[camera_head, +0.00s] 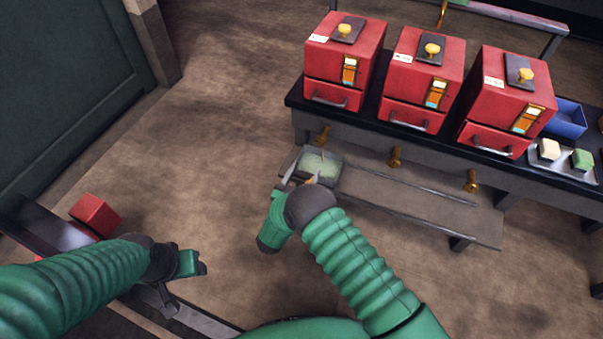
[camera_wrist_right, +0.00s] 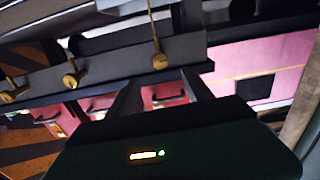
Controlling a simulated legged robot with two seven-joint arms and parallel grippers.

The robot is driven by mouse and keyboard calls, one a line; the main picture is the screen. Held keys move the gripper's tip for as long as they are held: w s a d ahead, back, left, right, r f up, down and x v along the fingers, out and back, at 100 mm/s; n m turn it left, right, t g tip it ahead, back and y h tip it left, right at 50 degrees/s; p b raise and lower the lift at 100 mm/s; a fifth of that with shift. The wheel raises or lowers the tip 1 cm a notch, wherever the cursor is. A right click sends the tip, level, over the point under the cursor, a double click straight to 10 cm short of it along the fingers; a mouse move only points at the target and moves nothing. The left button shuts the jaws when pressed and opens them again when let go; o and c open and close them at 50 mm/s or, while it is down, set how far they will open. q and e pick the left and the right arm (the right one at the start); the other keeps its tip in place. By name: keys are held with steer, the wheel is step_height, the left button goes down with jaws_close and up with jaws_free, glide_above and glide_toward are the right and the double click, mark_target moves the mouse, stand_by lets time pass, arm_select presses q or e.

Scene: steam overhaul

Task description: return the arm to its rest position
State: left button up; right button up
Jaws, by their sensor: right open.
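My right arm comes in from the bottom right of the head view, bent at a dark wrist. I cannot tell whether the fingers touch the tray. My left gripper (camera_head: 197,266) is low at the left, above the floor; its jaw opening is not clear.
Three red boxes (camera_head: 424,75) with yellow knobs stand on the dark bench (camera_head: 293,98). Brass handles (camera_head: 395,157) stick out below its edge. A blue bin (camera_head: 567,118) and a small tray (camera_head: 563,163) are at the right. A red block (camera_head: 95,213) is at the left. The middle floor is clear.

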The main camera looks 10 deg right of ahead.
steer(key=shift+v, duration=1.2)
steer(key=w+a+r+n+g+y, duration=0.2)
steer(key=w+r+n+y, duration=0.15)
steer(key=r+y, duration=0.45)
steer(key=s+d+r+n+g+y+p, duration=0.1)
steer(key=s+d+r+g, duration=0.15)
steer(key=s, duration=0.75)
steer(key=s+d+r+n+g+p, duration=0.1)
steer(key=s+d+g, duration=0.3)
steer(key=s, duration=0.6)
steer(key=s+d+r+n+g+y, duration=0.15)
steer(key=s+d+g, duration=0.25)
steer(key=s, duration=0.6)
steer(key=w+p+v, duration=0.2)
steer(key=p+v, duration=0.9)
steer(key=w+a+r+p+v, duration=0.1)
steer(key=w+p+v, duration=0.1)
steer(key=p+v, duration=0.9)
steer(key=shift+w+a+p, duration=0.25)
steer(key=shift+w+p, duration=0.25)
steer(key=shift+p, duration=0.15)
